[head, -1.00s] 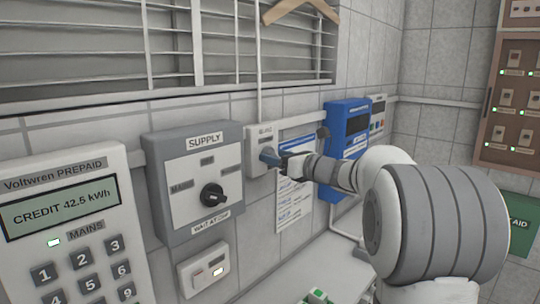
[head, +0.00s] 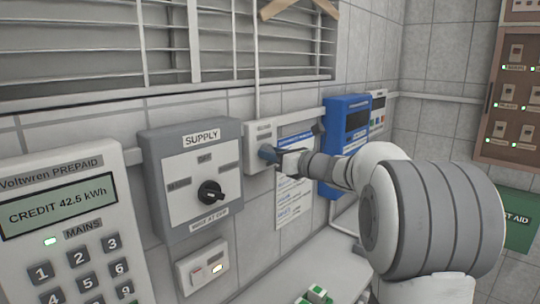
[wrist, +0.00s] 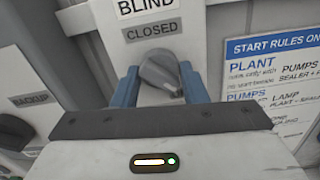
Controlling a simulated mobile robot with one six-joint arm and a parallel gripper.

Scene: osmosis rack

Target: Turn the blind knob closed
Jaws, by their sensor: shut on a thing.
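The blind knob (wrist: 160,74) is a grey round knob on a white box (head: 258,134), under the labels BLIND and CLOSED. Its pointed end faces down and to the right in the wrist view, away from the CLOSED label. My gripper (wrist: 158,84) has its two blue fingers on either side of the knob and is shut on it. In the head view my gripper (head: 270,155) reaches the box from the right and hides the knob. The blind (head: 100,50) hangs at the upper left, with gaps between its slats.
A grey SUPPLY box (head: 197,180) with a black knob stands left of the blind box. A prepaid meter (head: 70,250) is at far left. A printed rules sheet (head: 292,200) and a blue device (head: 345,140) are on the right.

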